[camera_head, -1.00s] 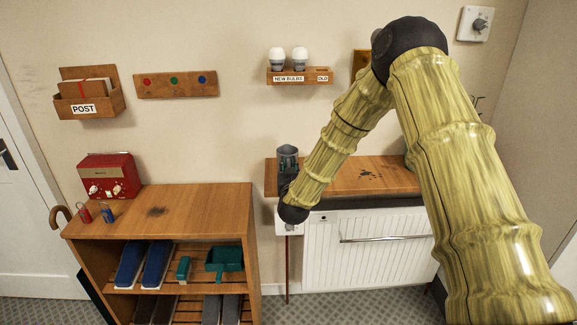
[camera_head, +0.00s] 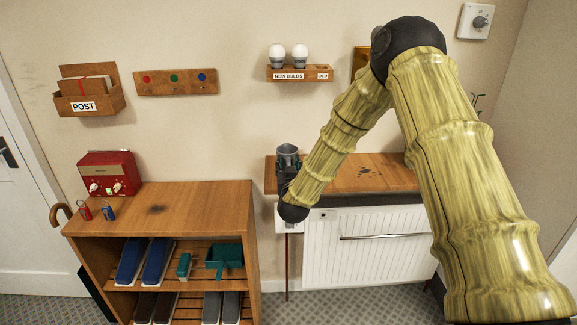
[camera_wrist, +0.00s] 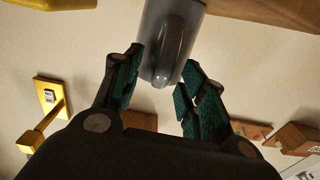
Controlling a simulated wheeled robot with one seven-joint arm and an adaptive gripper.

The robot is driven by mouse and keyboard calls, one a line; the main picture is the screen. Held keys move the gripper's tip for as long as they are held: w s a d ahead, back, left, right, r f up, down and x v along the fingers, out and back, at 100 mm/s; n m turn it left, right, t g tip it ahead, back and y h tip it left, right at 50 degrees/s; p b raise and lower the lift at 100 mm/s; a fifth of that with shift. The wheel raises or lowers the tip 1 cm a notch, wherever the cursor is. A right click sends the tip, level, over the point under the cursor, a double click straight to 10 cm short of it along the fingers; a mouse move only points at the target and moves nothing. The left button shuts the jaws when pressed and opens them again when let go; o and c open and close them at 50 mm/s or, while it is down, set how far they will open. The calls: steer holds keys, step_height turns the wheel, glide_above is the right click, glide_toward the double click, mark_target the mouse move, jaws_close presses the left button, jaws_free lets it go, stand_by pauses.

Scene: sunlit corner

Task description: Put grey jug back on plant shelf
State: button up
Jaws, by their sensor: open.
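The grey jug (camera_head: 288,151) is at the left end of the wooden shelf board (camera_head: 335,178) above the radiator. In the wrist view the jug (camera_wrist: 172,38) shows its smooth grey side and a handle-like ridge facing me. My gripper (camera_head: 288,166) is at the jug, and its teal-padded fingers show on either side of it. In the wrist view my gripper (camera_wrist: 164,62) is open, with the jug's near end between the fingertips and a gap at the right finger. The jug's base is hidden, so I cannot tell whether it rests on the board.
A bulb rack (camera_head: 300,75) hangs on the wall above. A white radiator (camera_head: 380,240) is under the board. The board's visible middle is free apart from dark marks.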

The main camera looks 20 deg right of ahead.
steer(key=shift+s+a, duration=0.1)
steer(key=shift+s, duration=0.25)
steer(key=b+v, duration=0.3)
steer(key=v, duration=0.8)
steer(key=s+a+f+n+g+y, duration=0.1)
steer(key=s+f+g, duration=0.2)
steer(key=s+f, duration=0.45)
steer(key=s+a+f+g+y, duration=0.2)
steer(key=s+f, duration=0.2)
steer(key=f, duration=0.7)
steer(key=s+a+f+n+g+y, duration=0.1)
steer(key=s+f+g, duration=0.2)
steer(key=s+f, duration=0.45)
steer(key=s+f+g, duration=0.3)
steer(key=s+f, duration=0.2)
steer(key=s, duration=0.5)
steer(key=s+f+g, duration=0.3)
steer(key=s+f, duration=0.1)
steer(key=s, duration=0.6)
steer(key=s+f+g, duration=0.3)
steer(key=s+f, duration=0.2)
steer(key=s, duration=0.5)
steer(key=shift+d+f+n+y, duration=0.2)
steer(key=shift+f+n+y, duration=0.1)
steer(key=shift+n+y, duration=0.1)
steer(key=shift+s, duration=0.1)
